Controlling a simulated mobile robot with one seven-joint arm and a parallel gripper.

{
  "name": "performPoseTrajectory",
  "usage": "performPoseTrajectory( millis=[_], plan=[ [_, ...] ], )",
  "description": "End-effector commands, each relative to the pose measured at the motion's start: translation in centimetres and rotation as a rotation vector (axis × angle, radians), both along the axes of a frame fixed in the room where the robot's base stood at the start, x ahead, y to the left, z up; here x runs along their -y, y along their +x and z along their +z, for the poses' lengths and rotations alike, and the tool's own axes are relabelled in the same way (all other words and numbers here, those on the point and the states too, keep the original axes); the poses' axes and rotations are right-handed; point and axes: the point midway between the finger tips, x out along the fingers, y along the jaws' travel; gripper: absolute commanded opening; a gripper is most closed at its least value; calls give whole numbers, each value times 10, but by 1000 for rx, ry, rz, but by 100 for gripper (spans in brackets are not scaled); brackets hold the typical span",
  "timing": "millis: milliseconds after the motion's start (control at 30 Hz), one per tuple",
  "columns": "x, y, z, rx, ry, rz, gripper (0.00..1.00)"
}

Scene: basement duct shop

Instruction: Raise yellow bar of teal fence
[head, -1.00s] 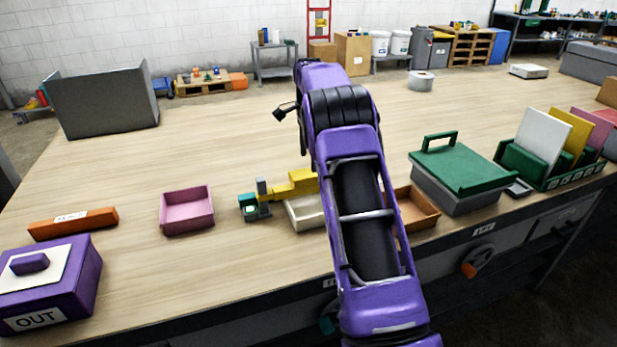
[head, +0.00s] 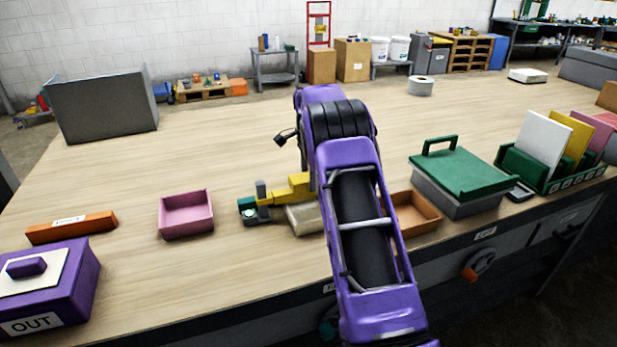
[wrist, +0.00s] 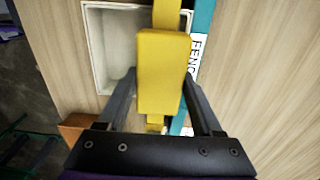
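The yellow bar (wrist: 162,75) shows large in the wrist view, its block end between my two fingers. The teal fence (wrist: 201,45), with a white label, runs beside and behind it on the right. In the head view the yellow bar (head: 292,188) is a stepped piece at mid-table, beside the dark teal end of the fence (head: 249,213); my arm hides the rest. My gripper (wrist: 160,74) is open in the wrist view, one finger close along each side of the bar. I cannot tell whether the fingers touch it. My arm hides the gripper in the head view.
A pale tray (wrist: 100,50) lies left of the bar in the wrist view. An orange-brown tray (head: 414,213) and a green-lidded grey box (head: 462,182) stand to the right. A pink tray (head: 186,215) stands left.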

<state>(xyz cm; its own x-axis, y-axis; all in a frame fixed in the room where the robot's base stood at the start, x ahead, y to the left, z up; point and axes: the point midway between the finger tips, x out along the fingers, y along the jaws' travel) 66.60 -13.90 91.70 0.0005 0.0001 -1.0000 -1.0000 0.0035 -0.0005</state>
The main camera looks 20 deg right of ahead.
Motion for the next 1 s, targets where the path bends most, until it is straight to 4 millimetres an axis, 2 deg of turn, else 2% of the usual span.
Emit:
performPoseTrajectory(
  millis=[33, 200, 267, 300, 567, 900, 1000],
  plan=[
    [0, 0, 0, -1, 0, 0, 44],
    [0, 0, 0, -1, 0, 0, 13],
    [0, 0, 0, -1, 0, 0, 2],
    [0, 0, 0, -1, 0, 0, 0],
    [0, 0, 2, -1, 0, 0, 0],
    [1, 0, 40, -1, -1, 0, 0],
    [1, 0, 43, -1, -1, 0, 0]
  ],
)
